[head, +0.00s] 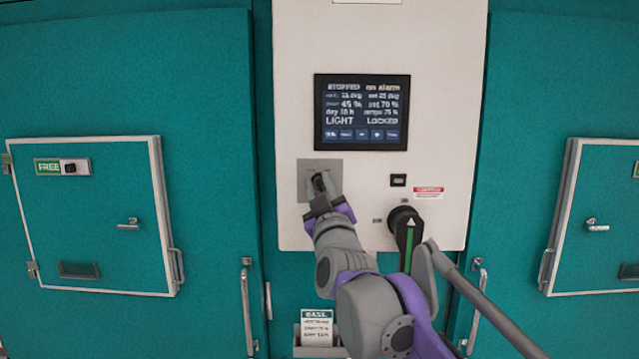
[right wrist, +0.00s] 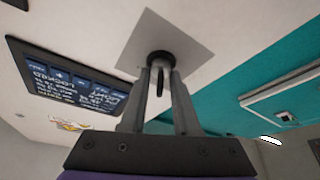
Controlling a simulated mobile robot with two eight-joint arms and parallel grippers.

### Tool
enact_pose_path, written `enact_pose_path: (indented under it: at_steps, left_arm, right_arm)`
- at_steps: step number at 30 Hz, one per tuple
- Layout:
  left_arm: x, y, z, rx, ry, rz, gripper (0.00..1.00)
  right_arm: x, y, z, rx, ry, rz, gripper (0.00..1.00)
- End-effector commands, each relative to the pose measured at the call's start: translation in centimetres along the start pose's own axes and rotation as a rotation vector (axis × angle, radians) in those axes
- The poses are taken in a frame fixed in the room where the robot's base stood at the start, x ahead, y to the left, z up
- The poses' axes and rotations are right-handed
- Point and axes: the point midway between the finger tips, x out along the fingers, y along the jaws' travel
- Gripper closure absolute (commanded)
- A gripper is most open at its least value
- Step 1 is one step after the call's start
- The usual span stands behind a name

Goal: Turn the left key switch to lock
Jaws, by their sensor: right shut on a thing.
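The left key switch sits on a grey square plate (head: 308,190) at the lower left of the white control panel. In the right wrist view the plate (right wrist: 190,40) carries a dark round switch with a black key (right wrist: 160,82). My right gripper (head: 320,186) reaches up to the switch, and its fingers (right wrist: 160,85) are shut on the key. The fingers hide much of the switch in the head view, so its labels cannot be read. The display (head: 361,112) above reads "STOPPED", "no alarm", "LIGHT" and "LOCKED". My left gripper is not in view.
A black rotary switch (head: 405,224) with a green stripe is right of my gripper, partly behind my arm. A small black socket (head: 398,180) and a red label (head: 428,193) are above it. Teal doors with hatches (head: 100,215) flank the panel. A basil card (head: 317,326) stands below.

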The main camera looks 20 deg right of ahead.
Motion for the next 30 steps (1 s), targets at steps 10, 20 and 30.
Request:
enact_pose_path:
  at_steps: [10, 20, 30]
  left_arm:
    - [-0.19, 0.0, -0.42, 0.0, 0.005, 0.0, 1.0]
    - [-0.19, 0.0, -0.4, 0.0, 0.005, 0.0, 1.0]
    - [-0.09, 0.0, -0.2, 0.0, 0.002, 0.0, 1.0]
  right_arm:
    - [0.02, -0.01, 0.02, -0.042, 0.0, -0.018, 1.0]
    - [0.01, -0.02, 0.02, -0.042, 0.0, -0.018, 0.63]
    - [-0.45, -0.04, 0.05, -0.042, 0.0, -0.018, 0.61]
